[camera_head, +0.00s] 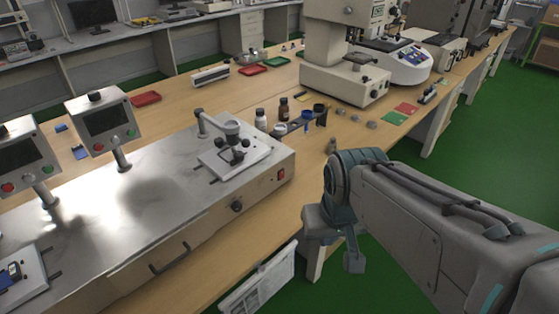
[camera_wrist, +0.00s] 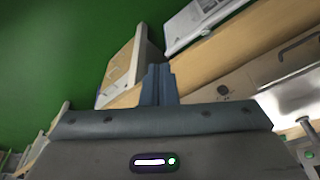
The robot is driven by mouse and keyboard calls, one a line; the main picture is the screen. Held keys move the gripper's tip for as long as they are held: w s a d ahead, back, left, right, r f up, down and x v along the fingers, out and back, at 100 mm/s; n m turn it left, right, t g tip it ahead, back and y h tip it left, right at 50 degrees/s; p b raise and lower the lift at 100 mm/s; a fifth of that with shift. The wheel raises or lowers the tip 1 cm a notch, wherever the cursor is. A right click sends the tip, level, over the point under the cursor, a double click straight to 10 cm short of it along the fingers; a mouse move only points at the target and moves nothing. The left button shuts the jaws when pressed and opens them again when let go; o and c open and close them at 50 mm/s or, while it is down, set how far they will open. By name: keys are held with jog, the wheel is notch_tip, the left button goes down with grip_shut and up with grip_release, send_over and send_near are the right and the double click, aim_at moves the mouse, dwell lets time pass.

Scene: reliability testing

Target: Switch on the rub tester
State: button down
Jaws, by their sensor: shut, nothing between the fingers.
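The rub tester (camera_head: 180,222) is a long grey metal machine on the wooden bench, with two tilted screen panels and a rubbing arm on top. A red rocker switch (camera_head: 281,173) sits at the right end of its front face, with a dark knob (camera_head: 237,206) to its left. I cannot tell the switch's position. My gripper (camera_head: 353,262) is shut and empty, pointing down beyond the bench's front edge, right of and apart from the switch. In the wrist view its fingers (camera_wrist: 159,84) are together, and the tester's front (camera_wrist: 240,85) shows to their right.
A clipboard with papers (camera_head: 262,282) hangs at the bench's front edge, near my gripper. Bottles (camera_head: 261,120) and small cups stand behind the tester's right end. A large beige instrument (camera_head: 345,85) stands farther back. Green floor is open at right.

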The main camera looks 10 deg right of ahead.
aim_at(283, 178)
jog(key=w+a+f+m+y+b, duration=0.6)
jog(key=w+f+m+y+b, duration=0.2)
jog(key=f+m+b, duration=0.3)
jog(key=w+d+f+m+t+y+b, duration=0.1)
jog(key=w+d+f+m+t+b, duration=0.2)
jog(key=w+d+m+t, duration=0.2)
jog(key=w+d+f+m+t+b, duration=0.4)
jog(key=w+d+m, duration=0.5)
jog(key=w+m, duration=0.3)
jog(key=shift+m+t+y, duration=0.3)
jog(key=shift+t+y, duration=0.1)
jog(key=shift+t, duration=0.4)
jog(key=shift+w+a+f, duration=0.1)
jog(key=shift+w, duration=0.05)
jog(key=b+x, duration=0.2)
jog(key=x, duration=1.2)
